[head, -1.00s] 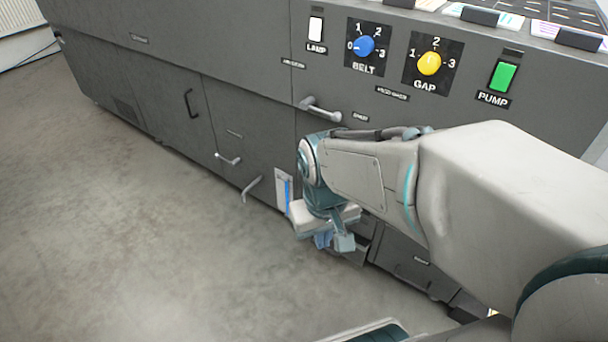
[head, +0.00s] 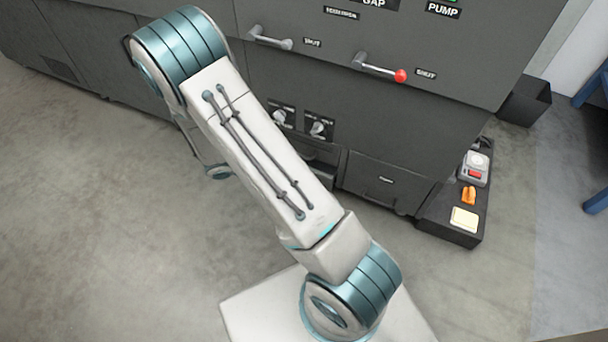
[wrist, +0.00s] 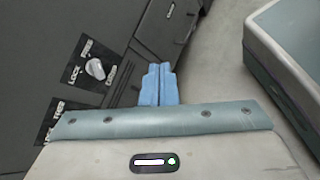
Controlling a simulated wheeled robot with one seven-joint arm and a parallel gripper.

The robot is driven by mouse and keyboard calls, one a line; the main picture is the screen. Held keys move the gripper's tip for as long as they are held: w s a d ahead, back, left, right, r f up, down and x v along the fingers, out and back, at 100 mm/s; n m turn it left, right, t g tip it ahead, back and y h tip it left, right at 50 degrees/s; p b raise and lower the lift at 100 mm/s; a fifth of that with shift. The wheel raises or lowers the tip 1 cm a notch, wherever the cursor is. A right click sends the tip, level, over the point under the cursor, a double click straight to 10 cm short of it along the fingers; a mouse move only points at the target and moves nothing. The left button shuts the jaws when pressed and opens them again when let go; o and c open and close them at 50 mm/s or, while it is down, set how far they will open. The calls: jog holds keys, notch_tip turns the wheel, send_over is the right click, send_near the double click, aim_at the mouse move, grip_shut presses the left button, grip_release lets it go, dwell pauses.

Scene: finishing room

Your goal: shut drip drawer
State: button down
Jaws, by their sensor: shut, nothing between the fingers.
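A low drawer (head: 322,174) sticks out a little from the dark grey machine in the head view, partly hidden behind my arm. Its label cannot be read, so I cannot tell for sure that it is the drip drawer. My gripper (wrist: 158,84) shows in the wrist view with its blue fingers together and nothing between them. The fingertips point at the lower dark panel (wrist: 165,35) of the machine; whether they touch it is unclear. In the head view my arm hides the fingers.
Two lock knobs (head: 280,117) (head: 319,130) sit above the drawer; one also shows in the wrist view (wrist: 96,68). A closed front (head: 385,185) lies to the right. A low black tray (head: 450,222) holds small items. Floor (head: 90,230) at left is clear.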

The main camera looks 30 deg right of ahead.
notch_tip(320, 180, down, 23)
jog(key=w+a+n+t, duration=0.1)
jog(key=w+n+t, duration=0.2)
jog(key=n+t, duration=0.9)
jog(key=w+d+f+b, duration=0.1)
jog(key=w+d, duration=0.1)
jog(key=d, duration=0.1)
jog(key=w+d+f+n+g+b, duration=0.1)
jog(key=w+d+b, duration=0.1)
jog(key=w+d, duration=0.1)
jog(key=w+d+f+n+g+b, duration=0.1)
jog(key=w+d+b, duration=0.1)
jog(key=d, duration=0.1)
jog(key=shift+w+d, duration=0.2)
jog(key=shift+w+d+r, duration=0.15)
jog(key=shift+w+d, duration=0.15)
jog(key=shift+d, duration=0.1)
